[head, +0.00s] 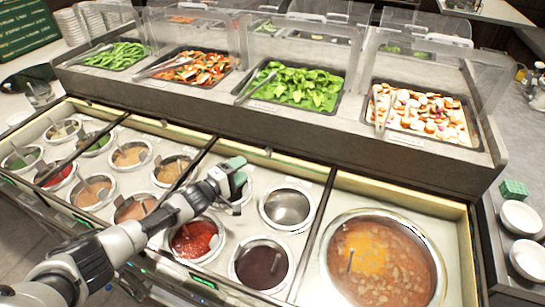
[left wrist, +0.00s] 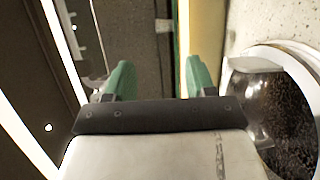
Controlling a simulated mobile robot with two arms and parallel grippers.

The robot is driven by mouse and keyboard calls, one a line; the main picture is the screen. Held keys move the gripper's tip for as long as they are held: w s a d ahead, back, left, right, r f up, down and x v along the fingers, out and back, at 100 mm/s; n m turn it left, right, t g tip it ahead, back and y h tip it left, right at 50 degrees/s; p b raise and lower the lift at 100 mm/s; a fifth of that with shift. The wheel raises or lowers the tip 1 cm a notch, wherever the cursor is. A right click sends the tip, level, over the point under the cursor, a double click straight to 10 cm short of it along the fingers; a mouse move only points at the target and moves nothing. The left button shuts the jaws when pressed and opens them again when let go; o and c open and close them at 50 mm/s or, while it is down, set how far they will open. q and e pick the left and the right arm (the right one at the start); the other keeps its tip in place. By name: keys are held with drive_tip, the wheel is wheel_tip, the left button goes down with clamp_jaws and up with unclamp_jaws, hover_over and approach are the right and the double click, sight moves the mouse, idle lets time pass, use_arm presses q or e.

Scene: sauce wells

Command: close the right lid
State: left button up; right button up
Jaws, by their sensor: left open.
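The counter has sauce wells in its front part, and their frame edge (head: 270,155) runs behind them. I cannot make out for certain which part is the right lid; no lid covers the large soup well (head: 330,285) or the metal well (head: 288,207). My left gripper (head: 238,176) reaches in from the left over the wells, close to the back edge, left of the metal well. In the left wrist view its green fingers (left wrist: 155,82) are apart with nothing held between them. My right gripper is not in view.
Red sauce (head: 194,239) and dark sauce (head: 262,266) wells lie near my left arm. Behind are trays of greens (head: 292,88) and chopped vegetables (head: 430,112) under clear guards (head: 435,58). White bowls (head: 522,217) stand at right.

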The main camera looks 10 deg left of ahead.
sight(266, 153)
use_arm(q)
drive_tip(key=shift+w+d+f+b, duration=0.35)
drive_tip(key=shift+w+d+f, duration=0.05)
drive_tip(key=shift+w+f, duration=0.2)
drive_tip(key=b+x, duration=0.7)
drive_tip(key=x, duration=0.2)
drive_tip(key=shift+b, duration=0.3)
drive_tip(key=shift+w+d+r+b, duration=0.2)
drive_tip(key=shift+w+d+b, duration=0.1)
drive_tip(key=shift+w+b, duration=0.1)
